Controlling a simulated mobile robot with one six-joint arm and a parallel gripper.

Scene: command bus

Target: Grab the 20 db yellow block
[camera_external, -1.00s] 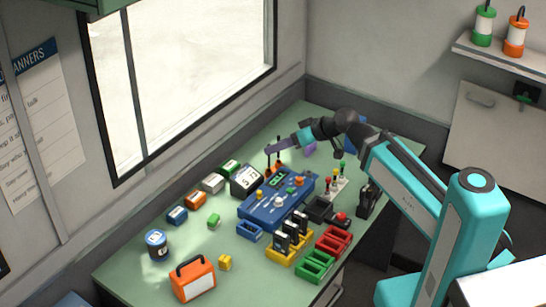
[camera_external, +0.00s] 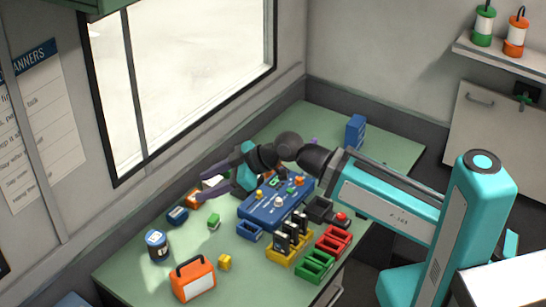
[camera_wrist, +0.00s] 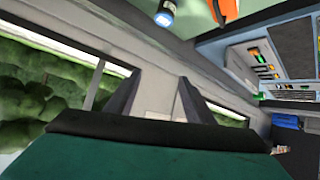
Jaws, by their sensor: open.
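A small yellow block (camera_external: 225,262) stands on the green table, just right of the orange case, in the external view. Any label on it is too small to read. My gripper (camera_external: 200,186) is open and empty, with its purple fingers pointing left toward the window side. It is above the table, up and to the left of the yellow block in the picture and apart from it. In the wrist view my two dark fingers (camera_wrist: 158,80) stand apart with nothing between them. I cannot make out the yellow block there.
An orange case (camera_external: 193,279), a blue-and-white canister (camera_external: 157,246) and a small green block (camera_external: 214,222) stand near the yellow block. A blue control panel (camera_external: 265,212) lies below my arm. Yellow (camera_external: 280,260), red (camera_external: 333,241) and green racks (camera_external: 315,265) stand to the right.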

